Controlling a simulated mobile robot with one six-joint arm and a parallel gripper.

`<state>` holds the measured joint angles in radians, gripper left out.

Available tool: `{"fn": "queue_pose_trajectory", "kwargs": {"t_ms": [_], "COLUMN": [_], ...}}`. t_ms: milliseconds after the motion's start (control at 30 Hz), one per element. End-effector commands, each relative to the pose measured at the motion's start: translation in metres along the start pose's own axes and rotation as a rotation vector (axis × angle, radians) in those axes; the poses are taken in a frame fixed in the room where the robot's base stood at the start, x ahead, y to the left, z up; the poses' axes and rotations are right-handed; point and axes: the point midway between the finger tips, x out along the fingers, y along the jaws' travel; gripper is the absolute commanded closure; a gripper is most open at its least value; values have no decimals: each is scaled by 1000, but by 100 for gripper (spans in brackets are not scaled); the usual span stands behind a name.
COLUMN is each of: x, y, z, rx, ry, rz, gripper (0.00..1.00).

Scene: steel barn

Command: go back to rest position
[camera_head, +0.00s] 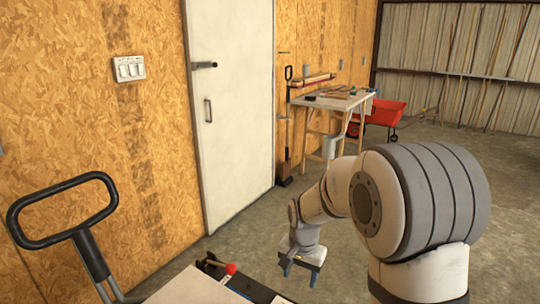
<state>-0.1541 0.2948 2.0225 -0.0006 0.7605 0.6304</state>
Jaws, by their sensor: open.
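My gripper (299,270) hangs at the end of my white arm in the lower middle of the head view. Its two blue-grey fingers point down and stand apart, with nothing visible between them. The arm bends down to the left from its large grey-banded joint. The gripper is over the concrete floor, to the right of a pale board at the bottom edge.
A black loop handle (62,205) rises at the lower left. A white door (233,110) and a switch plate (129,68) are on the chipboard wall. A workbench (335,101) and red wheelbarrow (384,112) stand farther back. Open concrete floor (490,170) lies at right.

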Motion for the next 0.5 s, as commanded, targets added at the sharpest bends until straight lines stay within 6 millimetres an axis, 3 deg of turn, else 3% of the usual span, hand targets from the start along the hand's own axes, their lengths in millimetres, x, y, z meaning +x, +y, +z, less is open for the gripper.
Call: {"fn": "queue_pose_trajectory", "kwargs": {"t_ms": [33,200,500], "x": [-28,-87,-166], "y": [11,46,107], "z": [6,32,90], "rx": [-24,-129,-312], "ry": [13,44,106], "rz": [-8,-22,-33], "gripper": [43,43,43]}}
